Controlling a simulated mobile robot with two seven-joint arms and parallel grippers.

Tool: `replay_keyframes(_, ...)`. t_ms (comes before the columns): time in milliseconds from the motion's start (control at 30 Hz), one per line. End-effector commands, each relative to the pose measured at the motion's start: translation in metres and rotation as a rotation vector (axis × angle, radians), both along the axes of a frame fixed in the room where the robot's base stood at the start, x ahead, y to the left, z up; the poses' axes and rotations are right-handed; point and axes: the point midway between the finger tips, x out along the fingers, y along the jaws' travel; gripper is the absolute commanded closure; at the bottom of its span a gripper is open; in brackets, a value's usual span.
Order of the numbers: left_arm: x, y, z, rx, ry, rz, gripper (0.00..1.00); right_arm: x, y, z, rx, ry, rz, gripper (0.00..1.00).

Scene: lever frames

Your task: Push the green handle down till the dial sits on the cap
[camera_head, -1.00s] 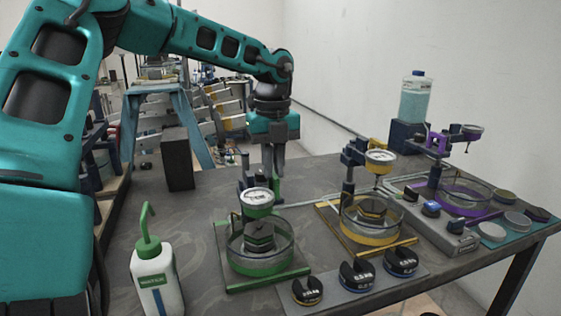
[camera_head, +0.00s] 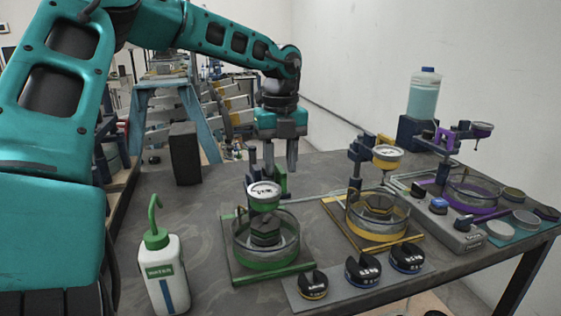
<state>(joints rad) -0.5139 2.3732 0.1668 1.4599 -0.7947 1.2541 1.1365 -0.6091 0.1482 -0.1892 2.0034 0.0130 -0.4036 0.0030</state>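The green lever frame stands on a green-edged base (camera_head: 276,275) on the bench. Its white-faced dial (camera_head: 264,193) is above the dark cap (camera_head: 266,228) inside a clear, green-bottomed dish (camera_head: 266,258). A small gap seems to show between dial and cap. The green handle (camera_head: 281,182) shows behind the dial, just under my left gripper (camera_head: 280,168). The gripper points down with its two fingers apart, and its fingertips are close to the handle. I cannot tell whether they touch it. My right gripper is out of view.
A yellow frame (camera_head: 388,153) and a purple frame (camera_head: 480,130) stand to the right. A green-topped wash bottle (camera_head: 162,272) stands front left. Several dark slotted weights (camera_head: 362,270) lie on a plate in front. A dark block (camera_head: 185,153) stands behind left.

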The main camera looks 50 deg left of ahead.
Motion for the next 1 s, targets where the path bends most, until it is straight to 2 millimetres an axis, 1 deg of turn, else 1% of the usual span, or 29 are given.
replay_keyframes(167, 0.001, 0.0, 0.025, 0.003, -0.005, -0.001, 0.62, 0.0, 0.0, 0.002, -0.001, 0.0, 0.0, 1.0)
replay_keyframes(400, 0.001, 0.0, 0.08, 0.002, -0.005, 0.001, 0.62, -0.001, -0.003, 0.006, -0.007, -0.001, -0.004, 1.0)
replay_keyframes(500, 0.001, 0.0, 0.099, 0.001, -0.004, 0.0, 0.62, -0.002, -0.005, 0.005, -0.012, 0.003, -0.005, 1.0)
replay_keyframes(600, 0.001, 0.0, 0.113, 0.001, -0.003, 0.0, 0.62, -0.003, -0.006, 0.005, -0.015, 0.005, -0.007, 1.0)
replay_keyframes(767, 0.0, -0.001, 0.126, 0.0, -0.001, 0.0, 0.62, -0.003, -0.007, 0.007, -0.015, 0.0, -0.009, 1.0)
replay_keyframes(1000, 0.0, -0.001, 0.127, -0.001, 0.0, -0.001, 0.62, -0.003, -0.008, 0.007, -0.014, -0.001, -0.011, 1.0)
